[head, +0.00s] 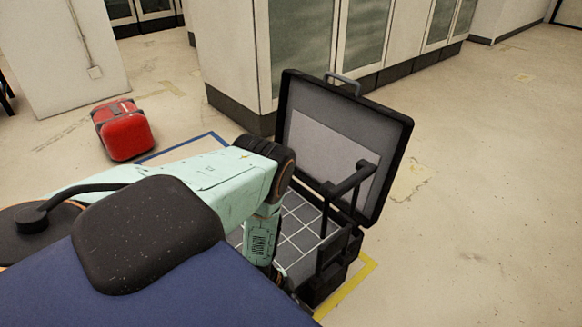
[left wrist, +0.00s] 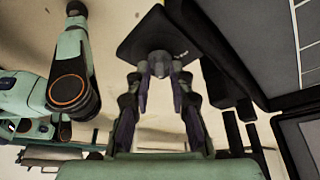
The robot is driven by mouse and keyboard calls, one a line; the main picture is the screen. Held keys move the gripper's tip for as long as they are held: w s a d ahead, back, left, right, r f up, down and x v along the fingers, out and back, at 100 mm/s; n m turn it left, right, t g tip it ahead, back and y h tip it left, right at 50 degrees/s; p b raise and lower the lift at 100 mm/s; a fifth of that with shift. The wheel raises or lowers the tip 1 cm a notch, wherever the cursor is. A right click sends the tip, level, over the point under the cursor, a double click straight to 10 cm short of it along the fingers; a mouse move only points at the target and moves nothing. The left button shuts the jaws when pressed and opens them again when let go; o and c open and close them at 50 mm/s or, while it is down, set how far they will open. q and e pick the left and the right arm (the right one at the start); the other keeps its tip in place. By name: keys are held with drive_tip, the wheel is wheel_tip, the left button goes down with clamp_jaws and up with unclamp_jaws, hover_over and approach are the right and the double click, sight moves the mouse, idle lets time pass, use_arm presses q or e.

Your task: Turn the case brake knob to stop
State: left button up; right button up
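An open black case (head: 394,140) stands on the floor right of centre in the head view, with its lid up and a gridded tray inside. My mint-green left arm reaches down at the case's left side, and its gripper is hidden there. In the left wrist view, a grey round knob (left wrist: 160,63) sits on a dark plate (left wrist: 140,42) with small unreadable lettering. My left gripper (left wrist: 160,78) has its two fingers apart, with the tips close to either side of the knob. I cannot tell whether they touch it. My right gripper is not in view.
A black bar handle (head: 345,182) stands up at the case's right side. Yellow tape (head: 350,285) and blue tape (head: 180,147) mark the floor. A red box (head: 124,130) lies at the left. Cabinets (head: 235,50) stand behind the case. The floor at right is clear.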

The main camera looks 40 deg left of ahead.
use_arm(q)
drive_tip(key=shift+o, duration=1)
drive_tip(key=v, duration=1.2)
drive_tip(key=shift+d, duration=0.1)
